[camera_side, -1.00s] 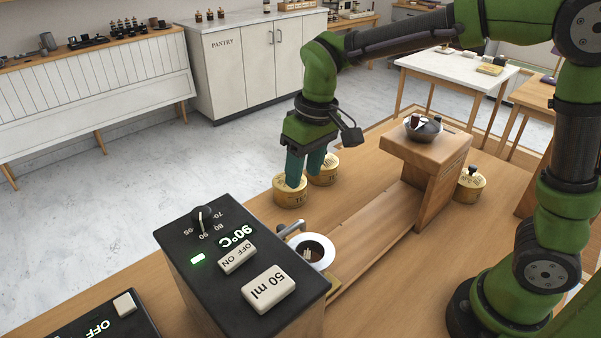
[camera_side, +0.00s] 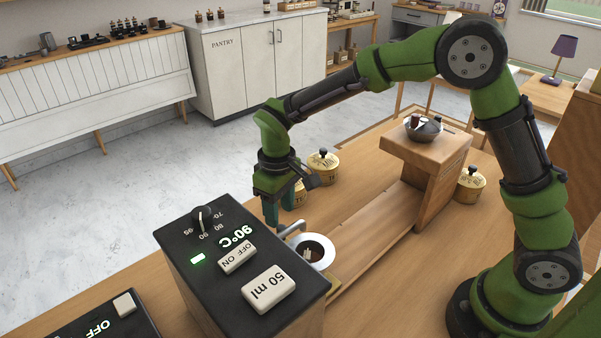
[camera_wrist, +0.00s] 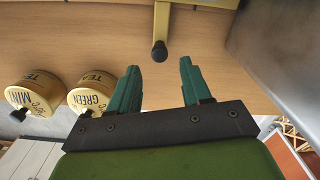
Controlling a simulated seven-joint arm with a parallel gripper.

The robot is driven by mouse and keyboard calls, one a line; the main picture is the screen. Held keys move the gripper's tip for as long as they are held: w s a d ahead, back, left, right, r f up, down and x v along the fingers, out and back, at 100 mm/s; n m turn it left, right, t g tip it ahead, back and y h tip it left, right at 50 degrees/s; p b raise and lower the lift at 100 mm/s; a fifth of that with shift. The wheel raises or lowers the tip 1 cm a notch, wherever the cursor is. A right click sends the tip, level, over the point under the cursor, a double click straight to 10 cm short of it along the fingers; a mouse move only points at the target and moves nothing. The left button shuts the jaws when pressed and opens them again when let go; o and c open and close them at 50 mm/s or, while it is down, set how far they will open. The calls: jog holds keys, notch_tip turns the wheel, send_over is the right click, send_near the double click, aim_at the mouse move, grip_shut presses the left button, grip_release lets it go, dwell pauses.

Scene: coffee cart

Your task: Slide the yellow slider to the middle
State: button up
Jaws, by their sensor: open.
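My gripper (camera_side: 283,208) is open and points down behind the black-topped machine, beside the silver dripper handle. In the wrist view my gripper (camera_wrist: 159,68) has its two teal fingers apart with nothing between them. A pale yellow bar with a dark round end (camera_wrist: 161,22) lies just beyond the fingertips, lined up with the gap. It joins a yellow crosspiece at the top edge. I cannot tell for certain whether this is the slider. In the side view a yellow part (camera_side: 334,288) shows beside the white-rimmed dripper (camera_side: 314,252); the machine hides much of it.
The black-topped machine (camera_side: 240,262) stands close in front of my gripper. Two yellow tea tins (camera_wrist: 34,92) (camera_wrist: 94,92) stand to the left in the wrist view. A wooden stand (camera_side: 425,160) with a dark bowl (camera_side: 424,130) is at the right. A third tin (camera_side: 469,187) stands beyond it.

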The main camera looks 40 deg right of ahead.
aim_at(281, 226)
notch_tip(281, 226, down, 6)
jog(key=shift+r, duration=0.1)
jog(key=shift+c, duration=0.4)
grip_shut()
